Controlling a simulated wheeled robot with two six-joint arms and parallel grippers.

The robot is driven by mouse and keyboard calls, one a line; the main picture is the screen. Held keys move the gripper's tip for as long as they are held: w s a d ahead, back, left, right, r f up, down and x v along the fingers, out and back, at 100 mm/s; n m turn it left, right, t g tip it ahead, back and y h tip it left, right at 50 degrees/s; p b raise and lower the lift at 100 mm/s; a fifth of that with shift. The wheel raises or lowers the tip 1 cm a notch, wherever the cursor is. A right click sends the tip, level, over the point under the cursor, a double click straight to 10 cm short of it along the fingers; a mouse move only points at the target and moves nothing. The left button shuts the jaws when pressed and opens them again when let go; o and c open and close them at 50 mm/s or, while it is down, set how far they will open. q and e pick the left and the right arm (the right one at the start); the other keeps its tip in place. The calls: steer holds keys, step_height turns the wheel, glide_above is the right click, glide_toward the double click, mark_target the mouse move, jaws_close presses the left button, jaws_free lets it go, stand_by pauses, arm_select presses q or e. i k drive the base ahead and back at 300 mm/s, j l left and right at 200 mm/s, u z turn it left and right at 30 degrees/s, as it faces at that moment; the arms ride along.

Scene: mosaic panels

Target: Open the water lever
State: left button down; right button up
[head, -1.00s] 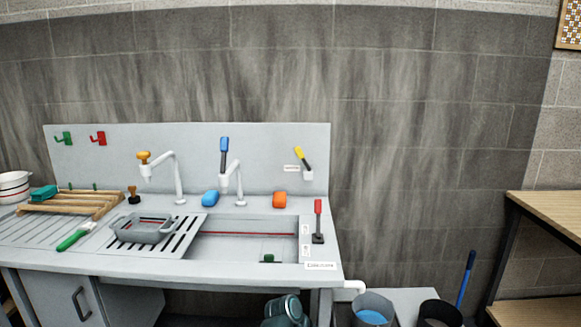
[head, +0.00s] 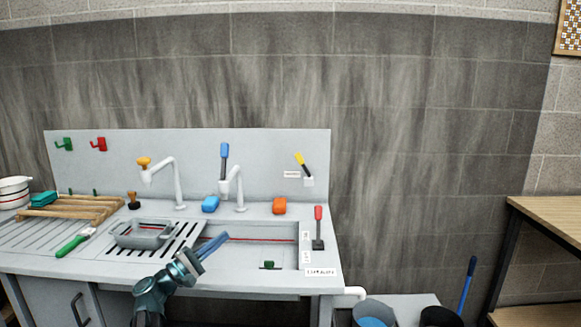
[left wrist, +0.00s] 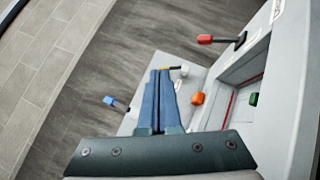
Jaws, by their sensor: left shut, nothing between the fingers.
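A lever with a yellow handle (head: 301,160) and black stem tilts up-left from a white mount on the sink's back panel. A small label sits beside it, too small to read. A blue-handled lever (head: 225,152) stands upright at the middle tap. A red-handled lever (head: 318,214) stands upright at the sink's right edge. My left gripper (head: 222,238) is shut and empty over the front of the basin, below and left of the yellow lever. In the left wrist view, its blue fingers (left wrist: 160,74) lie together, and the yellow lever (left wrist: 174,68) shows just past their tips. My right gripper is not in view.
Two white taps (head: 179,185) rise behind the basin. A grey tray (head: 143,236) and a green-handled brush (head: 72,244) are on the left. Buckets (head: 375,311) stand at lower right.

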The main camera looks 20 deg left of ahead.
mark_target(298, 155)
steer(key=i, duration=1.5)
